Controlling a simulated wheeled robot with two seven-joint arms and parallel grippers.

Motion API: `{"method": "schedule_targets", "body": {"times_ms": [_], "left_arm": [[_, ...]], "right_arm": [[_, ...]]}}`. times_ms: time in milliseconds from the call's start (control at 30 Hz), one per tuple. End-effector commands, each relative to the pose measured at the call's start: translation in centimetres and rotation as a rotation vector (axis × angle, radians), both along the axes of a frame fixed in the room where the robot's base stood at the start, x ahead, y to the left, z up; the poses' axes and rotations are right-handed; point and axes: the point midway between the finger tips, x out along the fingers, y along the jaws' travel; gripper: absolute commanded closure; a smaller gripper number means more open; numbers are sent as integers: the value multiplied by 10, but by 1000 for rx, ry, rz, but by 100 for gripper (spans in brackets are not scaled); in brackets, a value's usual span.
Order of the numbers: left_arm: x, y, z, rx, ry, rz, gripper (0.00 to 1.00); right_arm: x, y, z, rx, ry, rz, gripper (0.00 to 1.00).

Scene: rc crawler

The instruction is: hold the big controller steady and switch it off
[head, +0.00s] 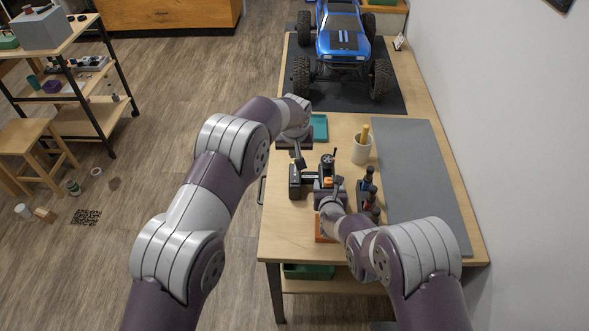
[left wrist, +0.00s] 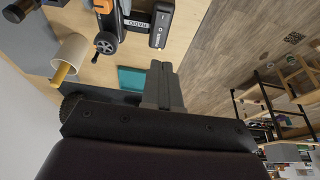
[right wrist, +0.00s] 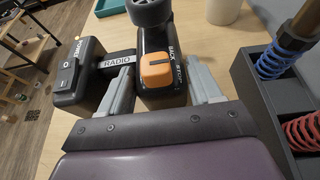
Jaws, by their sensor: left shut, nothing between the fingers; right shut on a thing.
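The big controller (head: 326,187) is on the wooden table. It has a dark block marked POWER (right wrist: 78,75), a bar marked RADIO (right wrist: 117,62) and a block marked BACK with an orange piece (right wrist: 168,70). A black wheel (right wrist: 150,10) sits at its far end. My right gripper (right wrist: 163,85) has a finger on each side of the BACK block and is shut on it. My left gripper (head: 299,164) is shut and empty, just beyond the POWER block. In the left wrist view its fingertips (left wrist: 160,68) point toward that block (left wrist: 161,22). Whether they touch cannot be told.
A cup with a yellow handle (head: 361,152) and a dark rack of shock absorbers (head: 368,195) stand right of the controller. A teal tray (head: 320,127) lies behind it. A blue crawler (head: 341,45) stands on a dark mat farther back. A grey mat (head: 415,175) lies clear at right.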

Motion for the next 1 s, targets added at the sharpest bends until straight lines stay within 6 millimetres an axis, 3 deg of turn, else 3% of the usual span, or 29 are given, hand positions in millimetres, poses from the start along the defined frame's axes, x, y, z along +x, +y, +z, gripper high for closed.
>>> {"method": "schedule_targets", "body": {"times_ms": [300,533,700,1000], "left_arm": [[22,0,-65,0,2,0,100],[31,0,-105,0,1,0,100],[33,0,-118,0,0,0,100],[33,0,-121,0,0,0,100]], "right_arm": [[1,0,1,0,-2,0,81],[0,0,1,0,-2,0,81],[0,0,1,0,-1,0,81],[0,0,0,0,-1,0,81]]}}
